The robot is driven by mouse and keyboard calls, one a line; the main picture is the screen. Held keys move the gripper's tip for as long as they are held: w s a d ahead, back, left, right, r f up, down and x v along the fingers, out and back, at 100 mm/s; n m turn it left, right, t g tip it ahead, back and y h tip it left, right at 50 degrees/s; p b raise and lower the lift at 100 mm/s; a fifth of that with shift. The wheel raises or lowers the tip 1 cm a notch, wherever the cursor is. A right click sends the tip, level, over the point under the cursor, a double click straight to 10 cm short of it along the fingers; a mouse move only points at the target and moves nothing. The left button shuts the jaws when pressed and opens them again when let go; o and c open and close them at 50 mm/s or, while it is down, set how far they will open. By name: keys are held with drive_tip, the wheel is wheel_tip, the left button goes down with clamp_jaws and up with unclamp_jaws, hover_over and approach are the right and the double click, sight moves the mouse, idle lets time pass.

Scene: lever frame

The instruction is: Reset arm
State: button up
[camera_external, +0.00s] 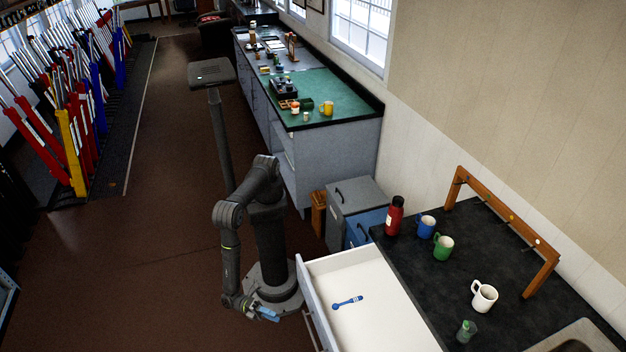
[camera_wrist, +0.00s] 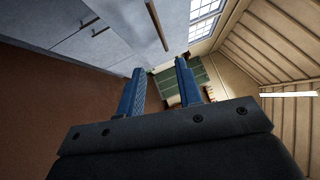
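My arm stands on its round base in the middle of the external view, folded with its forearm hanging down. My gripper (camera_external: 266,314) is low beside the base, left of the open drawer. In the wrist view my gripper (camera_wrist: 160,82) shows two blue fingers standing apart with nothing between them. The gripper touches no object that I can see.
The white drawer (camera_external: 375,315) is pulled out, with a blue utensil (camera_external: 347,302) in it. The dark counter (camera_external: 460,258) holds a red flask (camera_external: 395,216), blue, green and white mugs, a green bottle (camera_external: 466,331) and a wooden rack (camera_external: 505,222). Floor left of the arm is clear.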

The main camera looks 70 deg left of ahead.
sight(309, 330)
drive_tip(key=x, duration=1.7)
drive_tip(key=shift+w+d+r, duration=0.1)
drive_tip(key=shift+w+d, duration=0.05)
drive_tip(key=shift+w, duration=0.1)
drive_tip(key=shift+s, duration=0.2)
drive_tip(key=v, duration=1.6)
drive_tip(key=shift+s, duration=0.1)
